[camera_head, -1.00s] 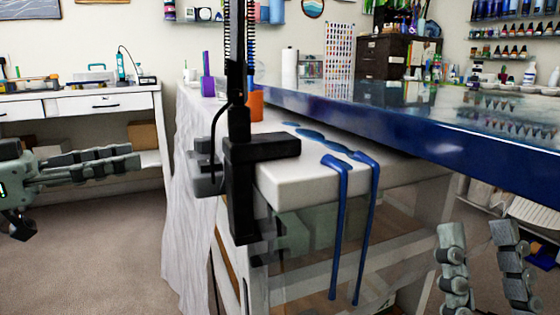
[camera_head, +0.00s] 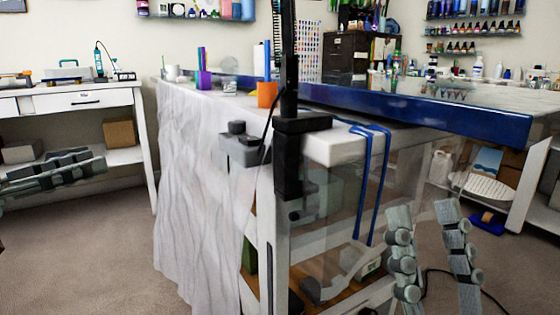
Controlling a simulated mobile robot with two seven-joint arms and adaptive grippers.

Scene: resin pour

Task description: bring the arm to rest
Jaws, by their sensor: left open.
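My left gripper (camera_head: 98,164) is at the left edge, its jointed grey fingers pointing right and open, seen from the side. Nothing shows between them. It hangs in free space in front of the white side bench (camera_head: 75,101). My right gripper (camera_head: 422,209) is at the lower right, its two fingers pointing up and standing well apart, with nothing between them. It is in front of the worktable's right end, below the blue resin slab (camera_head: 420,108). The arms behind both grippers are mostly out of view.
A black clamp post (camera_head: 289,160) stands at the corner of the white worktable (camera_head: 337,148). Blue resin drips (camera_head: 362,190) hang from its edge. A white sheet (camera_head: 195,190) drapes its left side. An orange cup (camera_head: 266,95) and purple cup (camera_head: 204,80) stand on top. Left floor is clear.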

